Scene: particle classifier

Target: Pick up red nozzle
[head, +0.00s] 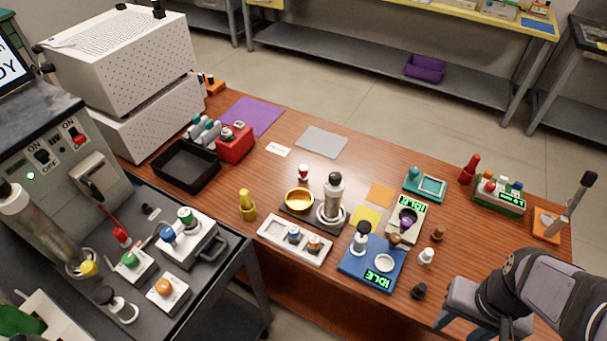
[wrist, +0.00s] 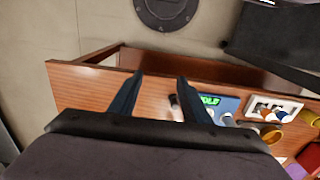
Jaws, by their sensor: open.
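The red nozzle (head: 468,168) looks like a small tapered red piece standing upright on the wooden table at the right, just left of a box with coloured knobs. My gripper (wrist: 160,92) is open and empty in the wrist view, its two dark fingers apart over the table's edge. In the head view my gripper (head: 474,326) is at the lower right, well nearer than the red nozzle and not touching it. I cannot make out the red nozzle in the wrist view.
The knobbed box (head: 500,197) stands close beside the red nozzle, and a teal tray (head: 425,184) lies to its left. A blue device (head: 362,270), a dark cap (head: 418,291) and a white piece (head: 427,257) stand nearer my gripper. An orange stand with a rod (head: 547,226) is at the right.

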